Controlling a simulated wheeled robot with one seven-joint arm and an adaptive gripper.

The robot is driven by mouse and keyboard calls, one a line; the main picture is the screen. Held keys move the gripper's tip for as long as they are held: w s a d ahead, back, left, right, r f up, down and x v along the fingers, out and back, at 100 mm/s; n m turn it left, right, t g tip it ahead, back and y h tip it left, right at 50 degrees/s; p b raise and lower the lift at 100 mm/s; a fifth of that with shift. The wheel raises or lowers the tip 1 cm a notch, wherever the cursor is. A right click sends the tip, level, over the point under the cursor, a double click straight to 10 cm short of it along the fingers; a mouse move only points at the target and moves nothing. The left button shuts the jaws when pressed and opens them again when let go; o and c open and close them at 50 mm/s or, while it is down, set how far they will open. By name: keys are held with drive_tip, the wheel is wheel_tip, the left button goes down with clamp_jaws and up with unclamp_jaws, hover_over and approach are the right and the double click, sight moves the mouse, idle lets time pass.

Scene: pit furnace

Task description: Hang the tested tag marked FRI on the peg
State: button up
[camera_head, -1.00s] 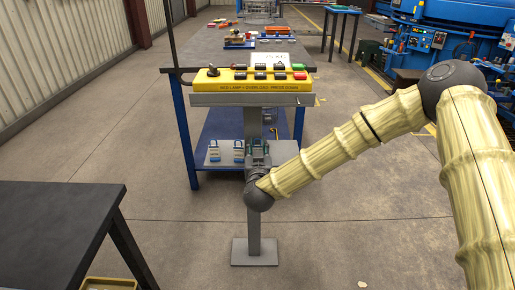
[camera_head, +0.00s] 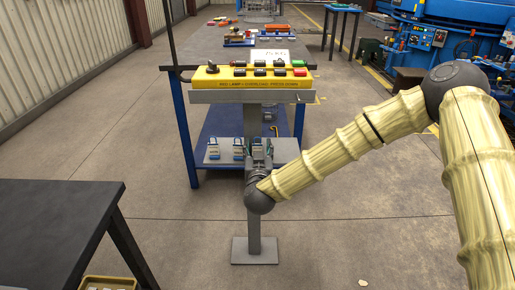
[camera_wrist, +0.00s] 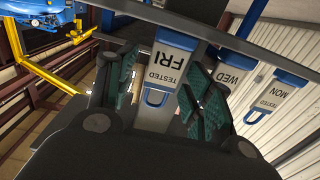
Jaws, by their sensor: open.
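The FRI tag (camera_wrist: 174,64) is a pale tag marked TESTED, with a blue band at one end and a blue loop at the other. It appears upside down in the wrist view. My gripper (camera_wrist: 165,92) is open, with one green-padded finger on each side of the FRI tag; contact is unclear. In the head view my gripper (camera_head: 259,150) is at the grey shelf (camera_head: 287,150) and mostly hides that tag.
A yellow button box (camera_head: 250,77) sits above the shelf on a grey post (camera_head: 254,225). Behind it is a blue-legged bench (camera_head: 183,125). A dark table (camera_head: 60,215) is at the left front.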

drive_tip(key=s+p, duration=0.1)
drive_tip(key=s, duration=0.8)
drive_tip(key=shift+s+d+r, duration=0.2)
drive_tip(key=shift+s+r, duration=0.15)
drive_tip(key=shift+s, duration=0.05)
